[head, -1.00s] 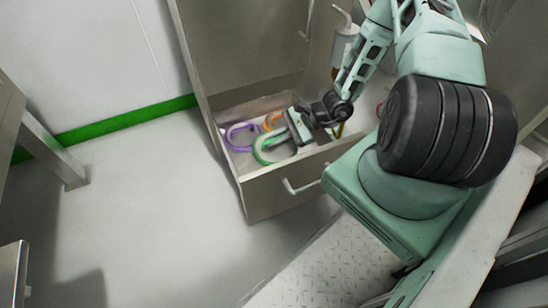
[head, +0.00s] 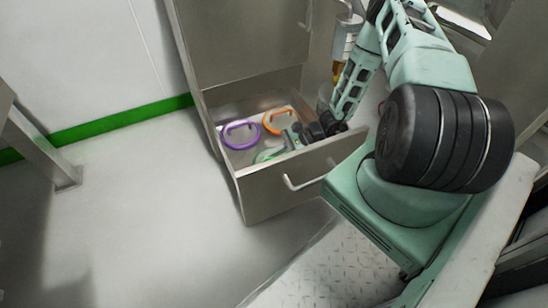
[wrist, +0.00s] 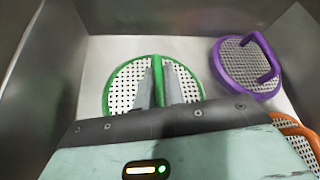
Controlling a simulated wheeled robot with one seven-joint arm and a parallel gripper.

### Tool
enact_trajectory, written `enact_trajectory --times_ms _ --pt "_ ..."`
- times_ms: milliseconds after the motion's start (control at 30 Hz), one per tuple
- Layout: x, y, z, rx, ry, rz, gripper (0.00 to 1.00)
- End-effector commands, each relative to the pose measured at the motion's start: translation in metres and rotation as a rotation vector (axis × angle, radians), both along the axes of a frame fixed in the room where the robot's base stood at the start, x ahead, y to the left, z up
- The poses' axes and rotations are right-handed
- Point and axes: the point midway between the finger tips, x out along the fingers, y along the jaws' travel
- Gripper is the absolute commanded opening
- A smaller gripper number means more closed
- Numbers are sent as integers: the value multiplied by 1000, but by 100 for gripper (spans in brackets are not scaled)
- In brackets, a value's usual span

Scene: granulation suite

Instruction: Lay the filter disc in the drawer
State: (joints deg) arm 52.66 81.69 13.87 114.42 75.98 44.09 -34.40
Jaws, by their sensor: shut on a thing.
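The green-rimmed filter disc (wrist: 108,82) has a white perforated mesh and a green grip bar across it. My gripper (wrist: 160,82) is shut on that bar in the wrist view. In the head view, my gripper (head: 292,140) reaches down inside the open drawer (head: 262,190). The green disc (head: 266,155) is low in the drawer near its front, partly hidden by the front panel and my gripper. It looks flat and close to the drawer floor; I cannot tell whether it touches.
A purple-rimmed disc (head: 240,135) and an orange-rimmed disc (head: 277,121) lie in the drawer behind the green one. In the wrist view, the purple disc (wrist: 247,65) is right of the green rim with a narrow gap. Metal drawer walls stand close around.

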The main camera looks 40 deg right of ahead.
Motion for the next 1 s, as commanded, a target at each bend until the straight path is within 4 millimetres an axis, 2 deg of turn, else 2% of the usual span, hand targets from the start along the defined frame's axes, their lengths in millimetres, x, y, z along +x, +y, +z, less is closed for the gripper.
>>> enact_trajectory --times_ms 100,133,200,567,767,1000 --pt "0 0 -3 1 0 0 0" --pt "0 0 -3 0 0 0 13" --pt "0 0 -2 0 0 0 32" --pt "0 -1 2 -1 0 0 32" --pt "-12 -25 19 -2 -1 -3 32" --pt "-32 -66 43 -2 -1 -3 32"
